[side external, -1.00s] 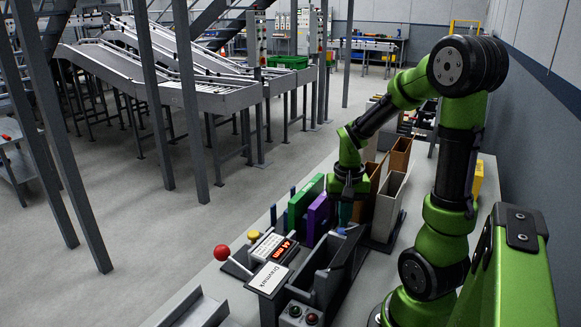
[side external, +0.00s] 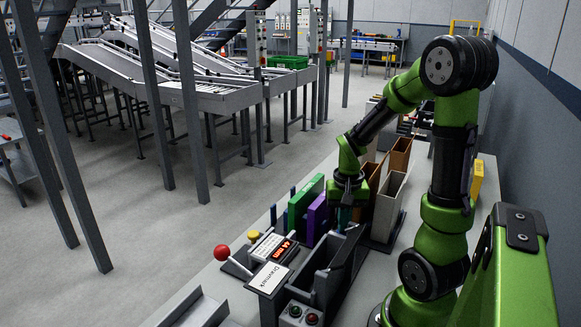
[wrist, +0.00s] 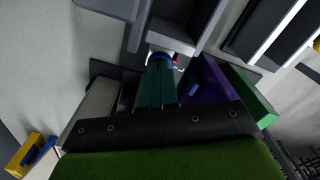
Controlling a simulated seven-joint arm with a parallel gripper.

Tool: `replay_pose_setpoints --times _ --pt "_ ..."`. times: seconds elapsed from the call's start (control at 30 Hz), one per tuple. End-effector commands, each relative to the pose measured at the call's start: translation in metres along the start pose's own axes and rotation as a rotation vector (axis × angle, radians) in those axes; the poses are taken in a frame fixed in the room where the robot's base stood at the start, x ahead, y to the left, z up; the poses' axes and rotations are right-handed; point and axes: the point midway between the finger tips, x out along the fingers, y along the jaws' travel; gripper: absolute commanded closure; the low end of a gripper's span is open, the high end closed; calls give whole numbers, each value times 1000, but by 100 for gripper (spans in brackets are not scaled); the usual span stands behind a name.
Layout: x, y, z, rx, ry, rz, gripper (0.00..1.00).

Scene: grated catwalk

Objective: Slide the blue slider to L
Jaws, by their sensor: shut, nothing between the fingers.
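The blue slider is a small blue piece at the far end of the grey trough-like unit (side external: 325,262) in the side external view. In the wrist view the blue slider (wrist: 163,57) shows right at the tips of my teal fingers. My gripper (side external: 343,226) points down over it with its fingers together. My gripper also shows in the wrist view (wrist: 160,68). The fingertips overlap the slider in the picture; I cannot tell whether they touch it. No L mark is readable.
A panel (side external: 271,278) with a red 44 mm display and a red-ball lever (side external: 222,253) stands in front. Green (side external: 304,203) and purple (side external: 317,219) blocks stand just left of my gripper. Tan and brown bins (side external: 391,200) stand close on the right.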

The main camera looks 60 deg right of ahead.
Motion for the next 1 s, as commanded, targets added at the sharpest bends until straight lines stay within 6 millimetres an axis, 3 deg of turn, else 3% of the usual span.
replay_pose_setpoints --times 1.0 --pt "0 10 -16 0 0 1 100"
